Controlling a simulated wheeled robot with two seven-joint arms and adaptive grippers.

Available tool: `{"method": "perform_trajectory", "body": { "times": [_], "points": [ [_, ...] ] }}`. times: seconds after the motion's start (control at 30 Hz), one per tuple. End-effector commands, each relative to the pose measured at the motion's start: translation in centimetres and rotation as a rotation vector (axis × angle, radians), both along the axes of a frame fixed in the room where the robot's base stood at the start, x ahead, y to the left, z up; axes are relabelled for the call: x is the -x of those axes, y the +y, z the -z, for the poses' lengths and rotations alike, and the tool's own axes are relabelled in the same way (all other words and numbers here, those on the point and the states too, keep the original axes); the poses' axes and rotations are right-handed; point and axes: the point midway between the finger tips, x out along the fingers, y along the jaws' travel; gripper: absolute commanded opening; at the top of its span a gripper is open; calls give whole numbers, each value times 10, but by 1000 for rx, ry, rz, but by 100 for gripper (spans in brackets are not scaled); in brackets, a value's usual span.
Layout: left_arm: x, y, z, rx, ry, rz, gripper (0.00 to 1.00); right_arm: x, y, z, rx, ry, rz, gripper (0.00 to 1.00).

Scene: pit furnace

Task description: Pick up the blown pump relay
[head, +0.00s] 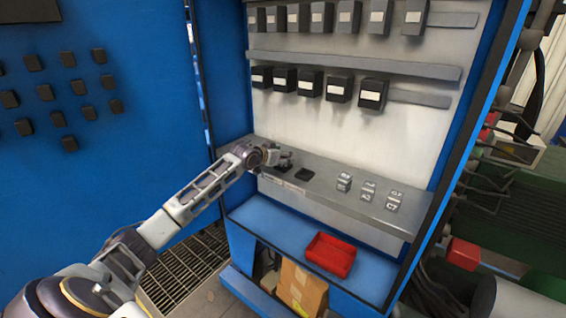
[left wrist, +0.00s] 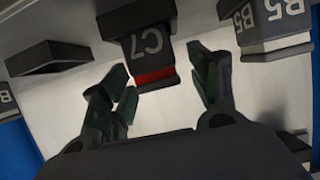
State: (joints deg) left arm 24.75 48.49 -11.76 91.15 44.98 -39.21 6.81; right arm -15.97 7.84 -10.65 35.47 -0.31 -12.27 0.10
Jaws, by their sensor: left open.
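A dark relay marked C7 (left wrist: 152,48), with a red band, sits on a dark base in the left wrist view. It is the only relay there with red showing. My left gripper (left wrist: 160,85) is open, its two fingers on either side of this relay, with gaps visible. In the head view my left gripper (head: 286,157) is over the left part of the grey shelf (head: 325,183); the relay there is mostly hidden by it. My right gripper is not in view.
Beside C7 are a relay marked B5 (left wrist: 268,25) and a bare dark base (left wrist: 48,57). On the shelf in the head view are a low dark base (head: 304,174) and several labelled grey blocks (head: 368,191). A red tray (head: 330,254) lies on the blue ledge below.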

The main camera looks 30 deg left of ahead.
Motion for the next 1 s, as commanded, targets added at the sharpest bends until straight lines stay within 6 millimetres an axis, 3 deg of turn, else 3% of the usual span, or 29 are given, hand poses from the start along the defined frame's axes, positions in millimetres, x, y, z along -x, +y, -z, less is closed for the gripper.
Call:
{"method": "perform_trajectory", "body": {
  "times": [0.07,0.43,0.77,1.0],
  "points": [
    [0,0,0,0,0,0,58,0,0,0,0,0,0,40],
    [0,0,0,0,0,0,11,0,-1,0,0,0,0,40],
    [0,0,-3,0,-1,0,10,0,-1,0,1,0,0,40],
    [0,0,-22,0,-4,-1,10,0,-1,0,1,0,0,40]
  ]
}}
